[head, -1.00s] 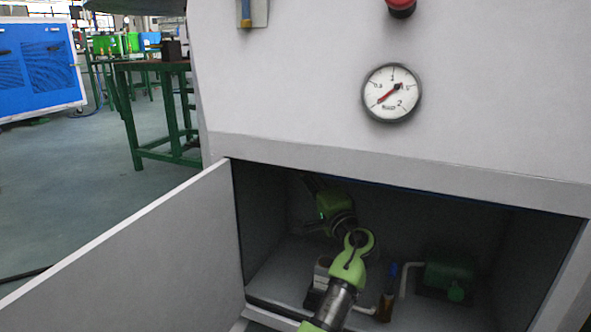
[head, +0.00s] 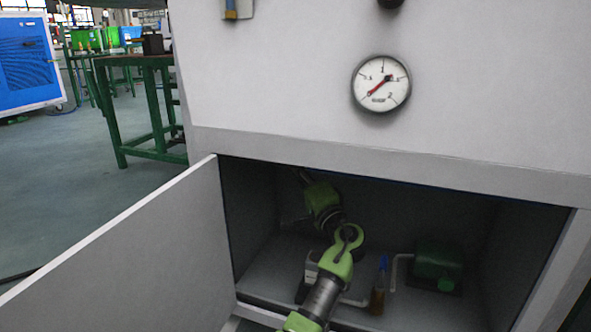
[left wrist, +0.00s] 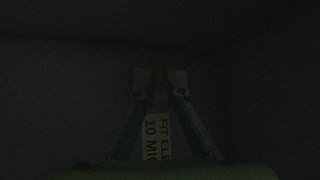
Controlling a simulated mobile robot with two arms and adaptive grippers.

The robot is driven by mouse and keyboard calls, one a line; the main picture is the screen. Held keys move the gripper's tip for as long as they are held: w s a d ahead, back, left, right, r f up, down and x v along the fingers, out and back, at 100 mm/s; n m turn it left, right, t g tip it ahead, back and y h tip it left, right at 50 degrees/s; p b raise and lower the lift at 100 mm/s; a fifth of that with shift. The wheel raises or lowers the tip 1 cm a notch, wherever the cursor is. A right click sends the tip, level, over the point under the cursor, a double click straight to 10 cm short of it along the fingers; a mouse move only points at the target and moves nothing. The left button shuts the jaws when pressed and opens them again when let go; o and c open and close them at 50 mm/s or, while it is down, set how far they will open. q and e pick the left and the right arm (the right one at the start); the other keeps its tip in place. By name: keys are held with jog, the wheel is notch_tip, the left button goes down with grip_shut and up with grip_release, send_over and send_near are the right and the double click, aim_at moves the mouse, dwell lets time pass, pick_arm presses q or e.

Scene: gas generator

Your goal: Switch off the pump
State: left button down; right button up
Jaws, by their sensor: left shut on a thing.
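A green machine that looks like the pump (head: 437,262) sits on the right of the open cabinet's floor. My left arm, green and grey, reaches into the cabinet, its far end toward the upper left. The head view does not clearly show its fingers. What this piece belongs to is too dark to tell. A pale label with black letters (left wrist: 157,135) shows between the fingers. My right gripper is not in view.
The cabinet door (head: 130,260) stands open to the left. A round gauge (head: 381,84) with a red needle is on the panel above. A green table (head: 140,110) is behind left.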

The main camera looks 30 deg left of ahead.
pick_arm(q)
jog(key=shift+f, duration=0.1)
jog(key=c, duration=2.1)
grip_release()
jog(key=shift+c, duration=0.2)
